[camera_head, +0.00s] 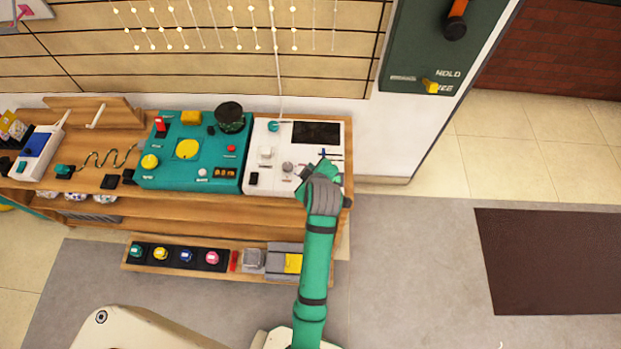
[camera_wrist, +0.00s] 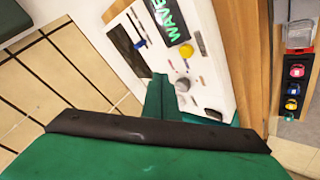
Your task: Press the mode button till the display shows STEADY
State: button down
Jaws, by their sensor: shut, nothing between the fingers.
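A white control panel (camera_head: 256,138) lies on the wooden bench. A yellow button (camera_wrist: 186,50) sits beside the display. A grey knob (camera_wrist: 182,86) and a blue-tipped lever (camera_wrist: 140,43) are nearby. The labels are too small to read, so I cannot tell which control is the mode button. My gripper (camera_head: 322,172) is shut and empty over the panel's right part, hiding some of it. Its green fingers (camera_wrist: 157,95) point towards the panel; contact cannot be told.
A teal control box (camera_head: 160,176) stands left of the panel. A lower shelf holds a black strip of coloured buttons (camera_head: 180,256). A dark green wall panel (camera_head: 408,60) with an orange-handled lever is at upper right. The floor right of the bench is clear, with a brown mat (camera_head: 550,260).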

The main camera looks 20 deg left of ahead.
jog(key=shift+f, duration=2.2)
jog(key=shift+f, duration=0.15)
dwell(0.3)
jog(key=shift+f, duration=0.2)
jog(key=shift+f, duration=0.55)
dwell(1.0)
jog(key=shift+r, duration=0.95)
jog(key=shift+r, duration=0.1)
jog(key=shift+r, duration=2.4)
